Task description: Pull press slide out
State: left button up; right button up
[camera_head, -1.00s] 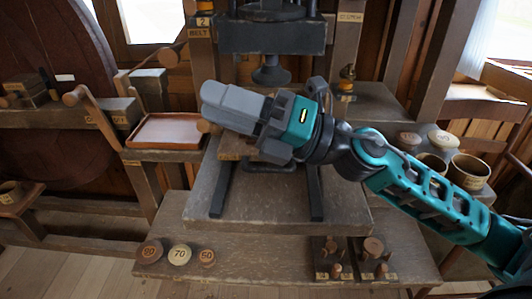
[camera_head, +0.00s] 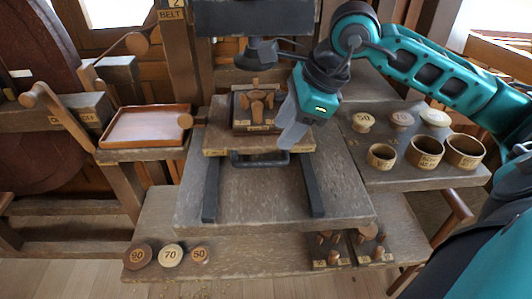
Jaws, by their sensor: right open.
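The press slide (camera_head: 218,142) is a light wooden board between two dark rails under the press. A square dark block (camera_head: 242,122) with turned wooden pieces sits on it. A black bar handle (camera_head: 258,162) projects from its front edge. My right gripper (camera_head: 291,136) points down over the slide's right front part, near the handle's right end. It is open, though its fingers overlap in this view, and nothing shows between them. I cannot tell whether it touches the slide. My left gripper is out of view.
The press head (camera_head: 255,50) hangs above the slide's rear. The bench (camera_head: 265,195) in front of the handle is clear between the left rail (camera_head: 211,188) and right rail (camera_head: 311,186). Round cups (camera_head: 425,152) stand right; numbered discs (camera_head: 171,255) lie front left. An orange-brown tray (camera_head: 148,127) is left.

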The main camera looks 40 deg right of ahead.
aim_at(263, 162)
jog(key=x, duration=0.9)
jog(key=shift+w+a+f, duration=0.1)
jog(key=shift+c, duration=0.3)
grip_shut()
